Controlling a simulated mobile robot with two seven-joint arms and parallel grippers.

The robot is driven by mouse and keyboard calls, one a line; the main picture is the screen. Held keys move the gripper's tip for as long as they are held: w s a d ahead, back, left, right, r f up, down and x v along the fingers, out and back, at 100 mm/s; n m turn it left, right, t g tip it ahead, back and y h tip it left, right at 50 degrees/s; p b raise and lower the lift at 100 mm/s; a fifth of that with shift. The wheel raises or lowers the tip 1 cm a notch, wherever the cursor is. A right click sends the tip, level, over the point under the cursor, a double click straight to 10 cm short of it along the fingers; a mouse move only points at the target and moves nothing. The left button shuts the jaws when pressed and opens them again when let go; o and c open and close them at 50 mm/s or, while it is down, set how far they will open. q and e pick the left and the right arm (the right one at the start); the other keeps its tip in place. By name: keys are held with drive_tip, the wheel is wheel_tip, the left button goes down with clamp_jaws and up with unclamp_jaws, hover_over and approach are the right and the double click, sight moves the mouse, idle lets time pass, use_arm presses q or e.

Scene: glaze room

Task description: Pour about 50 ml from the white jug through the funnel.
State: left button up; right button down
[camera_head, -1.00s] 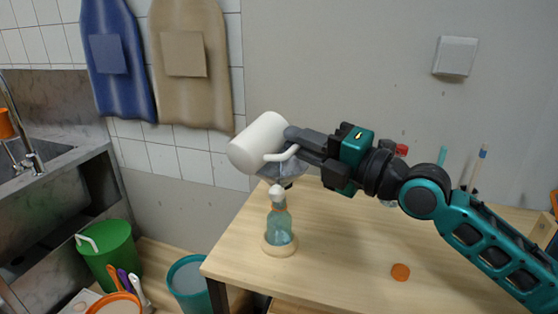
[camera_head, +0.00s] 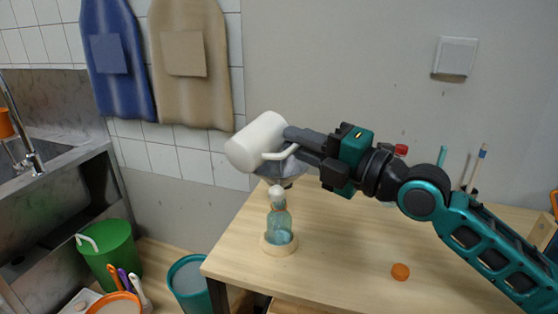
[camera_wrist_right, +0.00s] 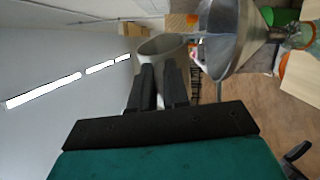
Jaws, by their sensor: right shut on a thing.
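No liquid stream is discernible. My left gripper is out of view.
The wooden table (camera_head: 340,255) is mostly clear in front. An orange disc (camera_head: 400,271) lies on it at the right. A red-capped item (camera_head: 400,150) is behind my arm. A teal bin (camera_head: 188,283) and green bucket (camera_head: 109,252) stand left of the table.

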drive_tip(key=shift+f+m, duration=0.2)
drive_tip(key=shift+m, duration=0.3)
idle(0.5)
